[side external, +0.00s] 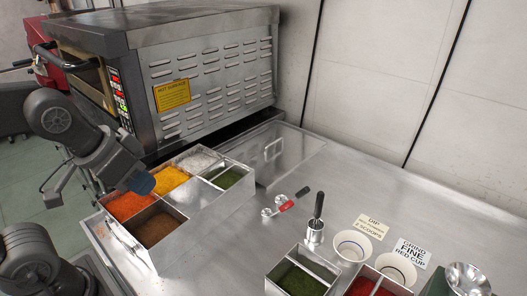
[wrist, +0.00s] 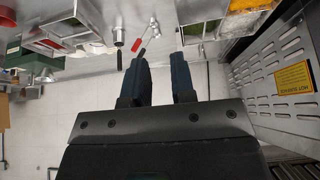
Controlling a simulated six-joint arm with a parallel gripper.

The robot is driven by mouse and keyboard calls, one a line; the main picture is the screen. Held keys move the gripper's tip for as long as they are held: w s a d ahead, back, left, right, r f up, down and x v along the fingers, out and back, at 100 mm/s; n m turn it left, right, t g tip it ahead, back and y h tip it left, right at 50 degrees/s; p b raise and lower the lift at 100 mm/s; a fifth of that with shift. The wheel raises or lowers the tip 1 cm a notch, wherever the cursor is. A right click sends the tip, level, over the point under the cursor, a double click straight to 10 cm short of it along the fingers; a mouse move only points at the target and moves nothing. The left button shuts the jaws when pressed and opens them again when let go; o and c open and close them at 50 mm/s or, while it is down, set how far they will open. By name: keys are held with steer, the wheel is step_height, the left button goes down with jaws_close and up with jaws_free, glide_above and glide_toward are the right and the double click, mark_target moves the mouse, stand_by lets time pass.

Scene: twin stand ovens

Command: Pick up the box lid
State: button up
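The box lid (side external: 295,160) is a clear, flat panel with a small handle. In the side view it lies at the back of the steel counter, just behind and right of the spice box (side external: 186,222), beside the oven. The spice box is uncovered, and its compartments show red-orange, yellow, white, brown and green contents. My gripper (side external: 140,183) is at the box's left side, by the red-orange and yellow compartments, well apart from the lid. In the wrist view my gripper (wrist: 160,72) has its two dark blue fingers apart with nothing between them. I cannot make out the lid there.
The vented oven (side external: 210,75) stands behind the box. Bare counter lies between the boxes.

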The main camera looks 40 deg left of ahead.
step_height(320, 180, up, 5)
steer(key=w+a+r+m+t+y, duration=0.1)
steer(key=w+a+r+y, duration=0.15)
steer(key=w, duration=0.55)
steer(key=w+a+r+y, duration=0.15)
steer(key=w+r, duration=0.25)
steer(key=w, duration=0.5)
steer(key=m+t+y, duration=0.4)
glide_above(271, 144)
steer(key=s+d, duration=0.4)
step_height(271, 144, down, 7)
steer(key=f, duration=2.6)
steer(key=shift+a, duration=0.2)
steer(key=shift+x, duration=2.3)
steer(key=shift+a, duration=0.1)
jaws_close()
steer(key=shift+r, duration=0.1)
